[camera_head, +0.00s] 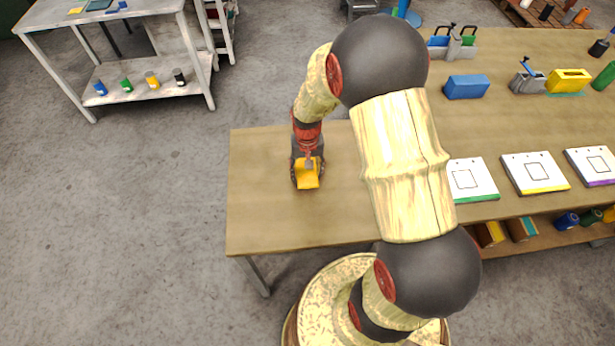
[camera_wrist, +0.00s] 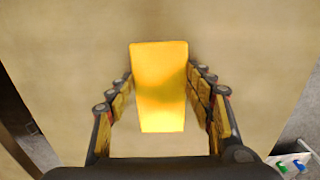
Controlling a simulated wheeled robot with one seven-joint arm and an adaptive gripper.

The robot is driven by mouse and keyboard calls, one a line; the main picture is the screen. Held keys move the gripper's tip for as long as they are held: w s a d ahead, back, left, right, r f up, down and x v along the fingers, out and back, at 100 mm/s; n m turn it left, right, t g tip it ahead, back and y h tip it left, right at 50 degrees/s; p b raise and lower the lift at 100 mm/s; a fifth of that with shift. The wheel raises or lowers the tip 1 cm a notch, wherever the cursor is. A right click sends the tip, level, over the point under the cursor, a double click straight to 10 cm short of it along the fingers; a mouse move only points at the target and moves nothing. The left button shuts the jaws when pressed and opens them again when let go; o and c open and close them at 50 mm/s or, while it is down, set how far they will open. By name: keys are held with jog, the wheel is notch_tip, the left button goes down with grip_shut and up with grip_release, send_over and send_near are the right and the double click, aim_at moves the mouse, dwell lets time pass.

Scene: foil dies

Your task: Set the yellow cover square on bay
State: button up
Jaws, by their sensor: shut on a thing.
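The yellow cover (camera_head: 308,176) is in my gripper (camera_head: 308,170), over the left part of the wooden table. In the wrist view the yellow cover (camera_wrist: 160,88) sits between the two fingers of my gripper (camera_wrist: 160,92), with its long side running away from the palm. Bare table lies behind it. I cannot tell how high it is above the table. White boards with square outlines stand to the right on the table: one with a green edge (camera_head: 471,180), one with a yellow edge (camera_head: 535,173) and one with a purple edge (camera_head: 595,166). I cannot tell which is the bay.
My arm hides the table's middle. The table (camera_head: 262,215) is clear at left. A grey shelf unit (camera_head: 140,83) stands apart at upper left.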

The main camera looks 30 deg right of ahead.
aim_at(307, 175)
jog(key=shift+f+b, duration=0.3)
jog(key=shift+f, duration=1.05)
jog(key=shift+f, duration=0.1)
jog(key=o, duration=1.2)
